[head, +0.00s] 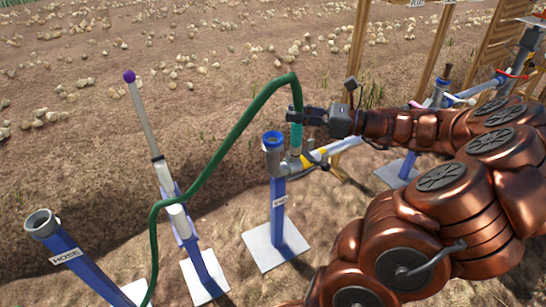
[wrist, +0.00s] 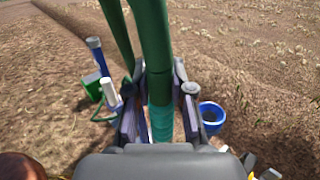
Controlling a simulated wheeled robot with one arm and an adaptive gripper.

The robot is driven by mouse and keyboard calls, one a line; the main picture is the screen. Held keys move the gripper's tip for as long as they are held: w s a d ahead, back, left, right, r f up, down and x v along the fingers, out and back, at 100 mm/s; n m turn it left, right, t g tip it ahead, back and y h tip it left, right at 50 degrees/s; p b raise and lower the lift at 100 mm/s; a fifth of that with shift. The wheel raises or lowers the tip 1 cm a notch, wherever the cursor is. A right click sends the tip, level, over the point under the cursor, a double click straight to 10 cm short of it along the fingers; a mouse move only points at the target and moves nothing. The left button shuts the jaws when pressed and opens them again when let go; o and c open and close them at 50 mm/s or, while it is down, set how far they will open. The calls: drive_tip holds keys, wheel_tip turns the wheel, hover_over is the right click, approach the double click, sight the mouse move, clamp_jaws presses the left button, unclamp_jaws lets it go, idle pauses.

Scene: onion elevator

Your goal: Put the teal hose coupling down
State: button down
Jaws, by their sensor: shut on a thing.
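The teal hose coupling (head: 296,138) is the end piece of a green hose (head: 232,135) and hangs roughly upright. My gripper (head: 298,117) is shut on it from the right. In the wrist view the teal coupling (wrist: 162,123) shows between the two fingers of my gripper (wrist: 160,112), with the hose rising above it. The coupling is just right of a blue-rimmed pipe mouth (head: 273,140) on a blue post. Whether its lower end touches the pipe fitting behind it, I cannot tell.
A blue post labelled HOSE (head: 75,258) with an open grey socket (head: 41,223) stands at the lower left. A pump with a purple knob (head: 129,76) stands between, and the hose runs down in front of it. Wooden frames (head: 500,45) stand at the upper right.

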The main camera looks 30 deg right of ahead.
drive_tip(key=w+d+f+b, duration=0.1)
drive_tip(key=w+f+b, duration=0.2)
drive_tip(key=w, duration=0.4)
drive_tip(key=w+d+f+b, duration=0.1)
drive_tip(key=w+f+b, duration=0.2)
drive_tip(key=w, duration=0.3)
drive_tip(key=shift+w, duration=0.4)
drive_tip(key=shift+d, duration=0.1)
drive_tip(key=shift+f, duration=0.25)
drive_tip(key=c, duration=1)
unclamp_jaws()
drive_tip(key=shift+f, duration=0.1)
